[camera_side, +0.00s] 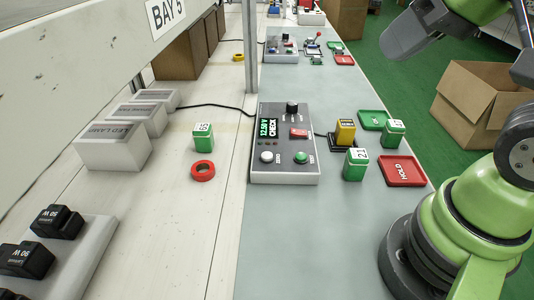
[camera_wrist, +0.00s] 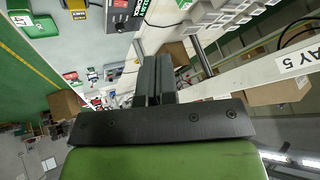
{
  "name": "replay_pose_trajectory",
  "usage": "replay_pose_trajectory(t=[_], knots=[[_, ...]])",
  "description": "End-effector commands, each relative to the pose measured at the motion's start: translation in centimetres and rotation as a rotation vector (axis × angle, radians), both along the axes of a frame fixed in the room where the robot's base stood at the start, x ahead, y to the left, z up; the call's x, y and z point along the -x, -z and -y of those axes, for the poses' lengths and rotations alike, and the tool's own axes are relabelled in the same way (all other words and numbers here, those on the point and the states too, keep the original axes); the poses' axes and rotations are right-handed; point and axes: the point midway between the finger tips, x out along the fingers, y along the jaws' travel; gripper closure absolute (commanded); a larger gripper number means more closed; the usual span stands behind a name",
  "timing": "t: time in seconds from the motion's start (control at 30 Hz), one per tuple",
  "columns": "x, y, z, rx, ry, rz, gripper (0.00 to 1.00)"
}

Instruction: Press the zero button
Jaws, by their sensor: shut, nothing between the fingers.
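The tester box (camera_side: 285,143) stands on the grey mat, with a lit display reading about 12.59 V CHECK. Its front has a white round button (camera_side: 267,157) at left and a green round button (camera_side: 301,157) at right. Their small labels are too blurred to read, so I cannot tell which is zero. A black knob (camera_side: 292,107) and a red switch (camera_side: 299,133) sit above. In the wrist view, part of the box (camera_wrist: 124,14) shows at the top.
Green-and-white blocks (camera_side: 355,164) stand beside the box, with a red HOLD tray (camera_side: 402,171) and a yellow-and-black block (camera_side: 345,132). A red ring (camera_side: 202,171) lies on the white bench. A shelf beam (camera_side: 100,60) overhangs the left.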

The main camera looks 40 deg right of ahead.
Motion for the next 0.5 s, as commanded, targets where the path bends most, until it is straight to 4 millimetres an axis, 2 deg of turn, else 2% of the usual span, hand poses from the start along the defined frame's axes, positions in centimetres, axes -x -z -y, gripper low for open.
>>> replay_pose_trajectory(t=[0.23, 0.37, 0.5], knots=[[-7.0, 1.5, 2.5, 0.327, -0.198, 0.046, 1.00], [-10.7, 3.0, 3.0, 0.481, -0.354, 0.081, 1.00], [-14.4, 5.4, 2.7, 0.613, -0.552, 0.128, 1.00]])
